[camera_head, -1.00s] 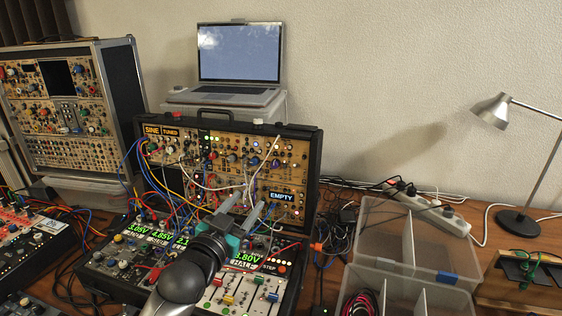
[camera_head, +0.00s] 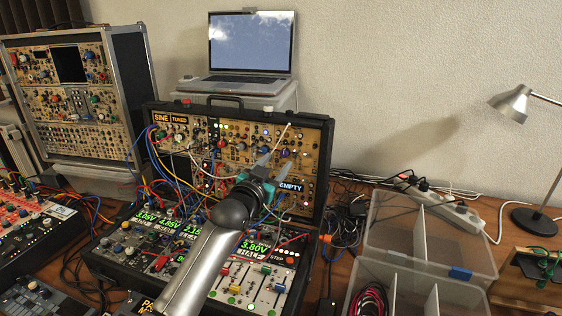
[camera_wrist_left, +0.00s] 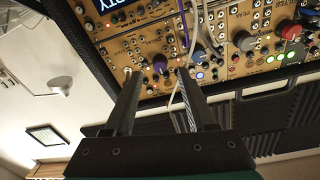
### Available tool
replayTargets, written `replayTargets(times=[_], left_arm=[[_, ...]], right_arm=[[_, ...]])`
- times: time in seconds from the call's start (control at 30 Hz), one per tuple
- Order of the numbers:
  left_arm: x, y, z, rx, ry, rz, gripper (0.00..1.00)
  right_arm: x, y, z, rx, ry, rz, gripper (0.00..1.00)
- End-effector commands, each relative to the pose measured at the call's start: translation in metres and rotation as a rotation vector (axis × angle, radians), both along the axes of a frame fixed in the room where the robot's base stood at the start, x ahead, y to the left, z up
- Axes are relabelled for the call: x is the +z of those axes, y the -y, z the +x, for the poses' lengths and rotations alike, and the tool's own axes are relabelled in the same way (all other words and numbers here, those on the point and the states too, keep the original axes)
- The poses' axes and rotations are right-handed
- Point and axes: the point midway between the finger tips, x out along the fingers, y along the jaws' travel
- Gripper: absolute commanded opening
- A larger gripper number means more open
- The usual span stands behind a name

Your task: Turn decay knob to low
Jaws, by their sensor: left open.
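The upright synth panel (camera_head: 318,160) stands in the black case and carries many small knobs, jacks and patch cables. My left gripper (camera_head: 274,158) is open in front of the right half of this panel. In the left wrist view, the open fingers (camera_wrist_left: 157,76) point at the panel, with a purple knob (camera_wrist_left: 160,62) showing between the tips. A blue-grey knob (camera_wrist_left: 198,54) is just right of them, and a red knob (camera_wrist_left: 287,30) is farther right. The knob labels are too small to read, so I cannot tell which is decay. My right gripper is not in view.
White and purple patch cables (camera_wrist_left: 192,30) hang close to the fingers. A laptop (camera_head: 250,50) stands behind the case. A clear divided bin (camera_head: 462,252) and a power strip (camera_head: 440,208) are at the right. Another synth case (camera_head: 122,85) stands at the left.

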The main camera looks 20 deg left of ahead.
Motion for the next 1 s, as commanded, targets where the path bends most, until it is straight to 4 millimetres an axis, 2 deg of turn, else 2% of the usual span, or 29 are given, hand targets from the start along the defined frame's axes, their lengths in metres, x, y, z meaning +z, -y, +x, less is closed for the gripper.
replayTargets(times=[0.1,0.3,0.77,1.0], left_arm=[[0.0,0.002,0.015,0.0,0.002,0.002,0.56],[0.0,0.003,0.032,0.0,0.001,0.001,0.56],[0.001,0.004,0.038,-0.001,0.001,0.001,0.56],[0.0,0.004,0.038,0.0,0.001,0.001,0.29]], right_arm=[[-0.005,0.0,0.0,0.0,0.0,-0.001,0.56],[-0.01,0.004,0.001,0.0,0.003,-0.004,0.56],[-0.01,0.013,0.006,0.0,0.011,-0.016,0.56],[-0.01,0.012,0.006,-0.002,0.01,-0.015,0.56]])
